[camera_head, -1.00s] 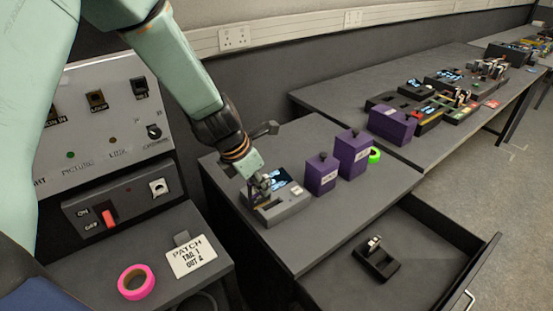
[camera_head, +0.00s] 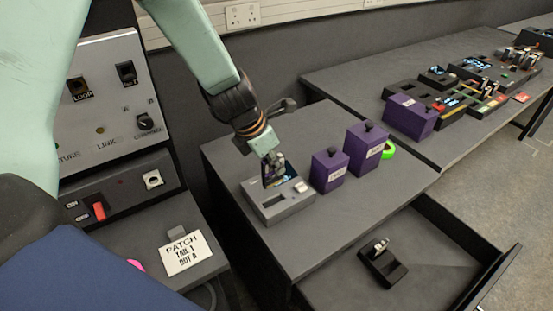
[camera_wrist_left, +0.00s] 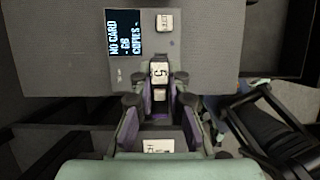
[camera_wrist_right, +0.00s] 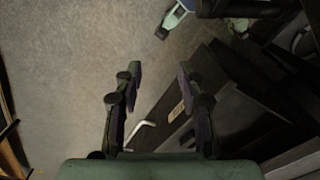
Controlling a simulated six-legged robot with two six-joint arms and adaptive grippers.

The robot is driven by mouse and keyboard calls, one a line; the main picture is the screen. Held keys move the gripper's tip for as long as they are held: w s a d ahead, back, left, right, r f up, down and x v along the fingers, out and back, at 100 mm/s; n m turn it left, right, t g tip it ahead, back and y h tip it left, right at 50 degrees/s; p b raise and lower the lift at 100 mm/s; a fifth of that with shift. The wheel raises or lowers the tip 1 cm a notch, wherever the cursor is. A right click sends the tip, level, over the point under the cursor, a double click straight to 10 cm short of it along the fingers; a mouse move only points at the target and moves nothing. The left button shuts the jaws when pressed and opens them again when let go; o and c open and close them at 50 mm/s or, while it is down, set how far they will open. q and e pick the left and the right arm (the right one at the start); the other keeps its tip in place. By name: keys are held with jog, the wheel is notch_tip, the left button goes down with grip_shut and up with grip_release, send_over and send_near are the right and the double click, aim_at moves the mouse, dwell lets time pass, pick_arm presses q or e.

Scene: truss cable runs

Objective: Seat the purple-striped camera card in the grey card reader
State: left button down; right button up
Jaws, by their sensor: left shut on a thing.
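The grey card reader (camera_head: 286,209) stands on the desk at the middle of the head view, with a dark slot in its top and a pale button. In the left wrist view its screen (camera_wrist_left: 124,33) reads "NO CARD". My left gripper (camera_head: 270,160) is just above the reader, shut on a small dark card (camera_head: 273,179). In the left wrist view the card shows a white label (camera_wrist_left: 158,71) with a "5"; its purple stripe cannot be told from the finger pads. My right gripper (camera_wrist_right: 160,76) is open and empty over the floor.
Two purple boxes (camera_head: 328,170) (camera_head: 366,148) and green tape (camera_head: 388,149) stand right of the reader. An open drawer (camera_head: 430,262) below holds a black holder (camera_head: 382,262). A panel (camera_head: 105,85) and a "PATCH" label (camera_head: 184,253) are at left. The desk front is clear.

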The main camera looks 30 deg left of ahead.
aim_at(275, 183)
pick_arm(q)
jog(key=shift+s+a+f+b, duration=0.1)
jog(key=shift+s+f+b, duration=0.15)
jog(key=shift+f+b, duration=0.35)
jog(key=f+b, duration=0.3)
jog(key=shift+w+f, duration=0.2)
jog(key=shift+w, duration=0.05)
jog(key=shift+s+f+b, duration=0.15)
jog(key=shift+f+b, duration=0.5)
jog(key=shift+b, duration=0.2)
jog(key=shift+f, duration=0.1)
